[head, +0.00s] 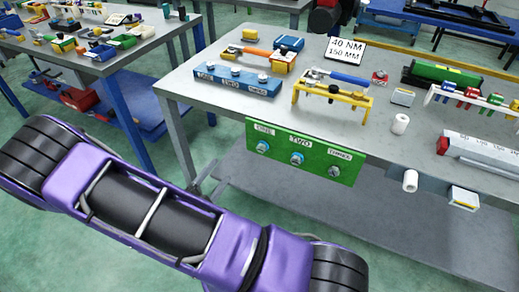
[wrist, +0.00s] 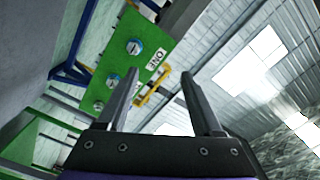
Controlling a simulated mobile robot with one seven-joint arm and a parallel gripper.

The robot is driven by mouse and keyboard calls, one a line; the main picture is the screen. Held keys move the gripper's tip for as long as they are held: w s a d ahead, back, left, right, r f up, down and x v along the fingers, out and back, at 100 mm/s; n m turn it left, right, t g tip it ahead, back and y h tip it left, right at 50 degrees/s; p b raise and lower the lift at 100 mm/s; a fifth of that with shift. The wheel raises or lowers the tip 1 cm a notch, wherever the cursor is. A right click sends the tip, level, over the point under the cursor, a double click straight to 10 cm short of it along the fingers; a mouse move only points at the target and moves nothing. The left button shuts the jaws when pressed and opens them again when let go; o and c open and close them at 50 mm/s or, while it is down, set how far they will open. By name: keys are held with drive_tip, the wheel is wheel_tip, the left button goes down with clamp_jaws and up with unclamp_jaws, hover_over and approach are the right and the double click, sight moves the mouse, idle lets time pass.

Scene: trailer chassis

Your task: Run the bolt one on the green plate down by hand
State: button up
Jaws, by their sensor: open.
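The green plate (head: 279,167) hangs on the front edge of the workbench, with labels ONE, TWO and THREE. Bolt one (head: 263,147) is at its left end, under the ONE label. Bolt two (head: 297,158) and bolt three (head: 334,171) sit to its right. In the wrist view the plate (wrist: 164,30) appears tilted, with bolt one (wrist: 135,47) beside the ONE label, to the upper left of my fingertips. My gripper (wrist: 160,75) is open and empty, apart from the plate. How far each bolt is screwed in cannot be told.
A blue block (head: 215,80) with its own numbered labels stands on the bench above the plate. A yellow stand (head: 330,99) holds a blue-handled tool (head: 345,78). A sign (head: 345,50) reads 40 NM, 150 MM. White rolls and a grey box (head: 490,153) are at the right.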

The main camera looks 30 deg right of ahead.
drive_tip(key=s+d+f+n, duration=0.2)
drive_tip(key=s+f+n, duration=0.2)
drive_tip(key=n, duration=0.2)
approach(261, 150)
drive_tip(key=x, duration=0.8)
drive_tip(key=shift+w+b, duration=0.15)
drive_tip(key=shift+b, duration=0.15)
clamp_jaws()
